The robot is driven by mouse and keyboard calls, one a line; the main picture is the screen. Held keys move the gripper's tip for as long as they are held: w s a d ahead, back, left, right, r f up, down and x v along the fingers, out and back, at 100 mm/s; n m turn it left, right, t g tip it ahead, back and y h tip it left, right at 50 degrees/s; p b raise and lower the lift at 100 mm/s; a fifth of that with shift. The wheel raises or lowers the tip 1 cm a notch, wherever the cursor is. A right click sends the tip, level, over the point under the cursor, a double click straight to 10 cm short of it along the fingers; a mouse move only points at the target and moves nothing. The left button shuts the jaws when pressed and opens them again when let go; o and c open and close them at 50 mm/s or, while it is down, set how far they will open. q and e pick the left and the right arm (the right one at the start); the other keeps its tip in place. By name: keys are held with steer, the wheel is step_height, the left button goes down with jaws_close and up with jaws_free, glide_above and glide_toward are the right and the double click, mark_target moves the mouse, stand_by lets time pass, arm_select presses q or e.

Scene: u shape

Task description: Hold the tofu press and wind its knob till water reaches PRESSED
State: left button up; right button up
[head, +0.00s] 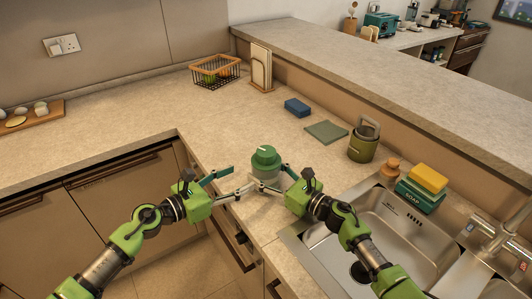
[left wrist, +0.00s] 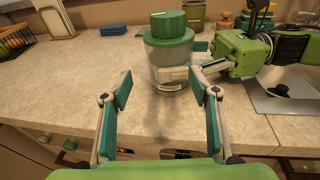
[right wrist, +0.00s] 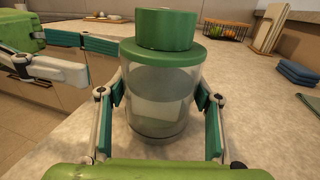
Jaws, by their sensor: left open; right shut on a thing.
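The tofu press (head: 265,164) stands upright on the counter near its front edge. It has a green lid and round green knob (right wrist: 166,29) over a clear cylinder with a pale block inside. My right gripper (right wrist: 164,100) is shut on the cylinder, one finger on each side below the lid. My left gripper (left wrist: 160,92) is open and empty, left of the press in the head view, its fingers pointing toward the cylinder below knob height. The left wrist view shows the press (left wrist: 169,50) beyond the fingertips. I cannot make out a PRESSED mark or the water level.
The counter behind the press is clear.

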arm_select(q)
steer(key=n+t, duration=0.1)
steer(key=t, duration=0.1)
glide_toward(259, 158)
steer(key=d, duration=0.1)
steer(key=x, duration=1.2)
steer(key=shift+w+a+r, duration=0.1)
steer(key=shift+w+a, duration=0.05)
steer(key=shift+w, duration=0.1)
steer(key=c, duration=1.1)
